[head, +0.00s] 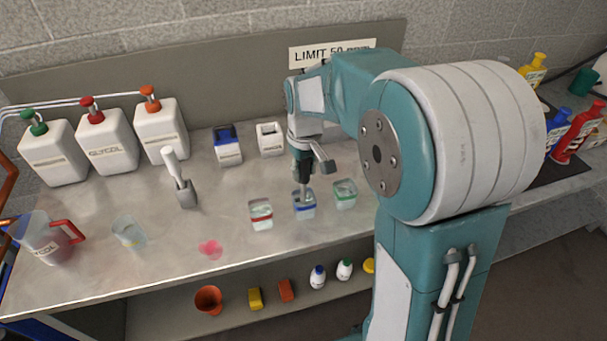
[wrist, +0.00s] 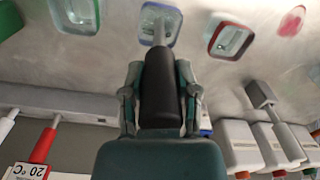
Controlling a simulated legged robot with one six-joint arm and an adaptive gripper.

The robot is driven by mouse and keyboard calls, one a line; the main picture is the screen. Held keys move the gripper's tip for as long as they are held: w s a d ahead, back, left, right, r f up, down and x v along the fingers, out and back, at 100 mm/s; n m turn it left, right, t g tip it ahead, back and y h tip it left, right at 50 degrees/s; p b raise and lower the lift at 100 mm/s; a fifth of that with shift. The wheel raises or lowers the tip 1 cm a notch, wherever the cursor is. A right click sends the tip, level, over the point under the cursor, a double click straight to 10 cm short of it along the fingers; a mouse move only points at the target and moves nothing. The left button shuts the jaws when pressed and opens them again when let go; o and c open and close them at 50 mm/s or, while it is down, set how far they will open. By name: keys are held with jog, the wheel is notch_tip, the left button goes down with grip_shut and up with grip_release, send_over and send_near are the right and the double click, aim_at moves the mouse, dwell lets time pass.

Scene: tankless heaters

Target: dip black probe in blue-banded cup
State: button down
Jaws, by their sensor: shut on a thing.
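My gripper (head: 303,176) is shut on the black probe, and it points down over the blue-banded cup (head: 304,208). In the wrist view, the black handle of the probe (wrist: 161,88) sits between the two fingers of my gripper (wrist: 160,78). Its thin grey rod reaches to the blue-banded cup (wrist: 147,12). The rod's end overlaps the cup's opening; I cannot tell how deep it is. The red-banded cup (head: 261,216) stands to the left and the green-banded cup (head: 344,195) to the right, both apart from the probe.
White jugs with pump tops (head: 107,142) stand at the back left. A grey block with a white handle (head: 187,195), a beaker (head: 129,232) and a red-handled pitcher (head: 50,245) are on the left. A pink spill (head: 210,249) lies near the front. Small boxes (head: 227,148) stand behind the cups.

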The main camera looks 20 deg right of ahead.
jog(key=shift+r, duration=3.95)
jog(key=shift+s, duration=0.1)
